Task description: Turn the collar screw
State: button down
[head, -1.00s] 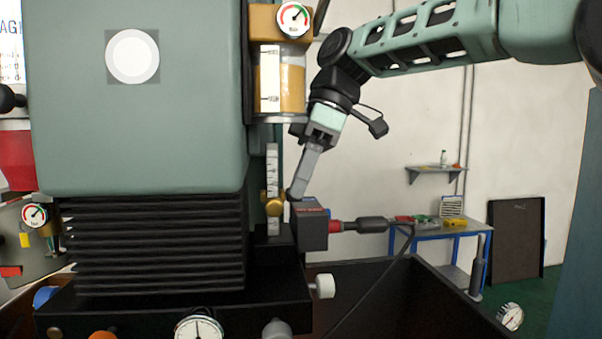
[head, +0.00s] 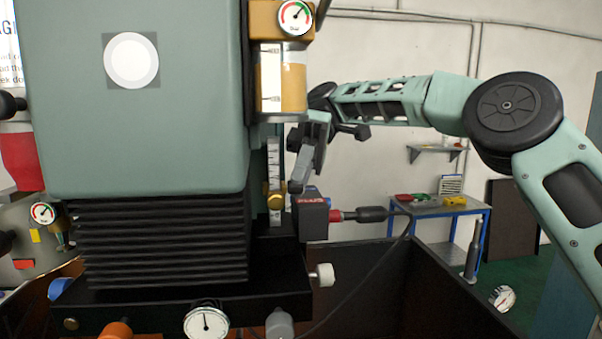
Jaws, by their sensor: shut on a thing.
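A brass collar (head: 275,201) sits around an upright graduated scale (head: 275,160) beside the machine's dark bellows. My gripper (head: 296,186) reaches down from the upper right, its fingertips just right of the collar. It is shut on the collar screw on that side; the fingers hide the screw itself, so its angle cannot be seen.
A dark box with a red-and-black connector (head: 352,215) sits just below and right of my gripper. An amber-filled reservoir (head: 283,88) and a gauge (head: 296,17) are above. A white knob (head: 322,275) sticks out below.

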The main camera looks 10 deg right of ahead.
jog(key=shift+w+f+m+g, duration=0.2)
jog(key=shift+m+g, duration=0.1)
jog(key=shift+g, duration=0.9)
jog(key=c, duration=1.3)
grip_release()
jog(key=shift+f, duration=0.1)
jog(key=shift+s, duration=0.1)
